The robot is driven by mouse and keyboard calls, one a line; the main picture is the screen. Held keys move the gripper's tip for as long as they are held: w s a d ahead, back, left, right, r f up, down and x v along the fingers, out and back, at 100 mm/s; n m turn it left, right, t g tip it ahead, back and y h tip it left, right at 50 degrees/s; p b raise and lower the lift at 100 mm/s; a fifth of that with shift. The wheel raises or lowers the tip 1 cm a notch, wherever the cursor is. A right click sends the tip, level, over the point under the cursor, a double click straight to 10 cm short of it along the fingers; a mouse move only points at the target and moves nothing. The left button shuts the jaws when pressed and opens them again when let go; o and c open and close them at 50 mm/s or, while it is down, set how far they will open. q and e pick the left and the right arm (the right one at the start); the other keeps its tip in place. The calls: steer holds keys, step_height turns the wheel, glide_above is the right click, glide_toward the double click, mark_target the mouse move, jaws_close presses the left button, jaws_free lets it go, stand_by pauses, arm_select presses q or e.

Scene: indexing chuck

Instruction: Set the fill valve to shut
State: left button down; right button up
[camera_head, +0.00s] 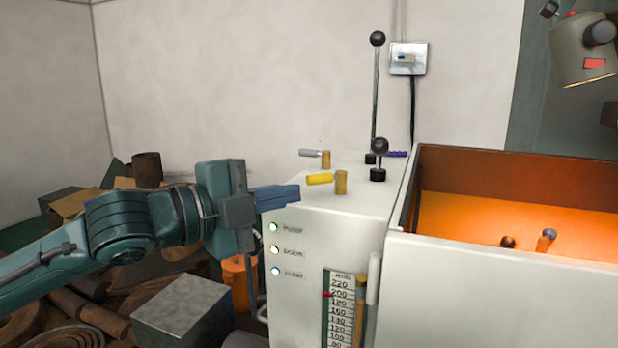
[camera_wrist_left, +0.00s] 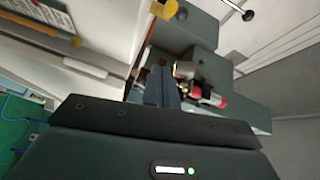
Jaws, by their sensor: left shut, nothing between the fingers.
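On top of the white cabinet (camera_head: 335,230) stand a yellow-handled valve lever (camera_head: 320,179) on a brass stem and, behind it, a grey-handled lever (camera_head: 311,152) on a similar stem. A blue handle (camera_head: 397,154) shows farther back. No label tells me which is the fill valve. My left gripper (camera_head: 288,196) is shut and empty at the cabinet's left top edge, in front of and below the yellow handle, apart from it. In the left wrist view the shut fingers (camera_wrist_left: 163,88) point toward the cabinet's far side, and part of the yellow handle (camera_wrist_left: 165,9) shows at the top.
Two black-knobbed levers (camera_head: 378,146) rise behind the valves, one tall. An open bin with a glowing orange inside (camera_head: 470,213) is at right. Indicator lights and a gauge (camera_head: 339,310) are on the cabinet front. Scrap and a grey box (camera_head: 183,310) lie at left.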

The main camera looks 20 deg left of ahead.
mark_target(310, 205)
arm_select(q)
steer(key=w, duration=0.2)
steer(key=w+d+p, duration=0.1)
steer(key=w, duration=0.2)
steer(key=w+d+p, duration=0.1)
steer(key=w, duration=0.2)
steer(key=shift+d+f, duration=0.1)
steer(key=shift+f, duration=0.25)
steer(key=shift+w+a+f+p, duration=0.2)
steer(key=shift+w+a+p, duration=0.15)
steer(key=shift+w+a, duration=0.15)
arm_select(e)
steer(key=shift+s+d+r+m+h, duration=0.2)
steer(key=shift+s+d+m+h, duration=0.1)
steer(key=shift+d, duration=0.2)
arm_select(q)
steer(key=shift+a, duration=0.1)
arm_select(e)
steer(key=shift+f, duration=0.1)
